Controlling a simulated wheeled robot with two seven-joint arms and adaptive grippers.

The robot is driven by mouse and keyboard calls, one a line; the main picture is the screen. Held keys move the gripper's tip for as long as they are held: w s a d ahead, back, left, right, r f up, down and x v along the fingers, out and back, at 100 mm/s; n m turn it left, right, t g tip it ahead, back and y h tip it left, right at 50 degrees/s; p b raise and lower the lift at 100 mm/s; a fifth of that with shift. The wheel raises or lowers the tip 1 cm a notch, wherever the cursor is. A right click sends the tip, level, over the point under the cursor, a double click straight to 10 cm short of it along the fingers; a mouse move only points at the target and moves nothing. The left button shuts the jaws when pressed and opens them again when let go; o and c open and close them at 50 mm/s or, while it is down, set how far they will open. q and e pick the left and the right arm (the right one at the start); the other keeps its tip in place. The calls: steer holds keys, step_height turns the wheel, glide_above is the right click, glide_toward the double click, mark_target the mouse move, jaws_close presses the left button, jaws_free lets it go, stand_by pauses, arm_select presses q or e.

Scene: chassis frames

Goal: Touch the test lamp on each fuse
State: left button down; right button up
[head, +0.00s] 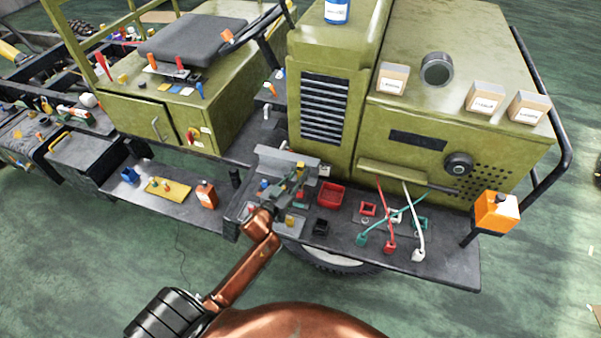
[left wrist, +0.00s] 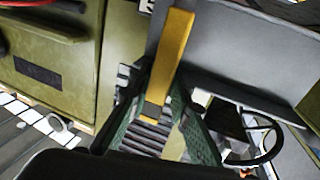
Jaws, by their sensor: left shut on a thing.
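My left gripper (head: 289,187) is over the dark step at the front of the green vehicle, close to a grey upright plate (head: 270,157). In the left wrist view the green-padded fingers (left wrist: 162,95) are shut on a long yellow bar (left wrist: 178,45), which looks like the test lamp. Its far end overlaps the grey plate in that view; whether it touches cannot be told. Small coloured pieces, possibly fuses, sit around the gripper, among them a yellow one (head: 290,220). The gripper partly hides this area. My right gripper is not in view.
A red tray (head: 332,194) stands right of the gripper. Green, red and white cables (head: 389,245) hang to plugs further right. An orange box (head: 496,211) is at the right corner. A lower shelf at left holds a yellow tray (head: 158,188) and an orange bottle (head: 206,194).

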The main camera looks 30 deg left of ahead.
mark_target(299, 168)
arm_select(q)
steer(key=shift+f, duration=0.6)
stand_by(1.4)
step_height(299, 168, up, 5)
steer(key=p, duration=0.4)
steer(key=shift+r+p, duration=0.15)
steer(key=shift+p, duration=0.2)
